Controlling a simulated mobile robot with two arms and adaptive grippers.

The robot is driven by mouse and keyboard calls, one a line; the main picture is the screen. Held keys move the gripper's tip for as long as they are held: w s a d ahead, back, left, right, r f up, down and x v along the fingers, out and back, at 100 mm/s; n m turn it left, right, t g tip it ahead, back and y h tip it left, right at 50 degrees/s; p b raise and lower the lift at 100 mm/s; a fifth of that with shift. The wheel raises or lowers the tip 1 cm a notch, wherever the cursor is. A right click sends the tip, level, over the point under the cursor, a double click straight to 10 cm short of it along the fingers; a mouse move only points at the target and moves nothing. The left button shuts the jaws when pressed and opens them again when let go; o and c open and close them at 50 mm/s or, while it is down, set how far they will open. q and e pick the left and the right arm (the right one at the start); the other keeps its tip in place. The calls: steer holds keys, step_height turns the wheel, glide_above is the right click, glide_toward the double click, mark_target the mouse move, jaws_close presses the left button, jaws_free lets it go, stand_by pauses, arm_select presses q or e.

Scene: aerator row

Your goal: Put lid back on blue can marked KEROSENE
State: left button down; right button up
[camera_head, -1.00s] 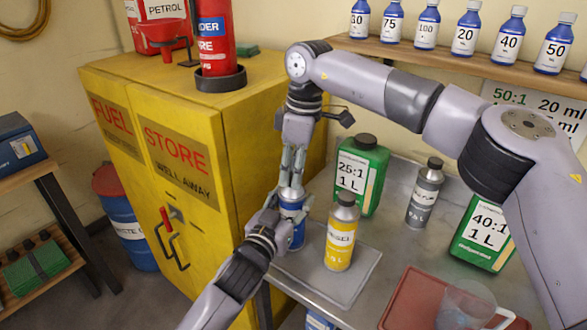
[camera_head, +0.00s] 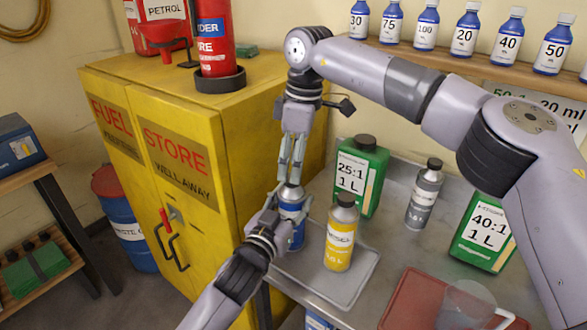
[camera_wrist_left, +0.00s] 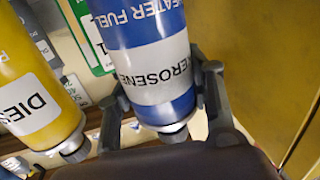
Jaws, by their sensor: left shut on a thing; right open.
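The blue can marked KEROSENE (camera_head: 294,215) stands upright at the left edge of the bench, beside a yellow can. My left gripper (camera_head: 281,212) is shut around its body; the left wrist view shows the fingers (camera_wrist_left: 165,95) on both sides of the can (camera_wrist_left: 150,62). A dark grey cap-like piece (camera_wrist_left: 174,133) shows at the can's top end in that view, so the lid appears to be on the neck. Whether it is fully seated I cannot tell. My right gripper (camera_head: 291,180) is open, pointing down right over the can's top; its fingers partly hide that top.
The yellow can (camera_head: 341,235) stands close on the right, on a grey tray (camera_head: 352,287). A green 25:1 can (camera_head: 360,178) and a grey can (camera_head: 425,195) stand behind. The yellow fuel cabinet (camera_head: 235,150) rises close on the left. A red tray (camera_head: 405,300) lies at front right.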

step_height(320, 180, up, 2)
steer(key=shift+r, duration=0.1)
steer(key=shift+c, duration=0.3)
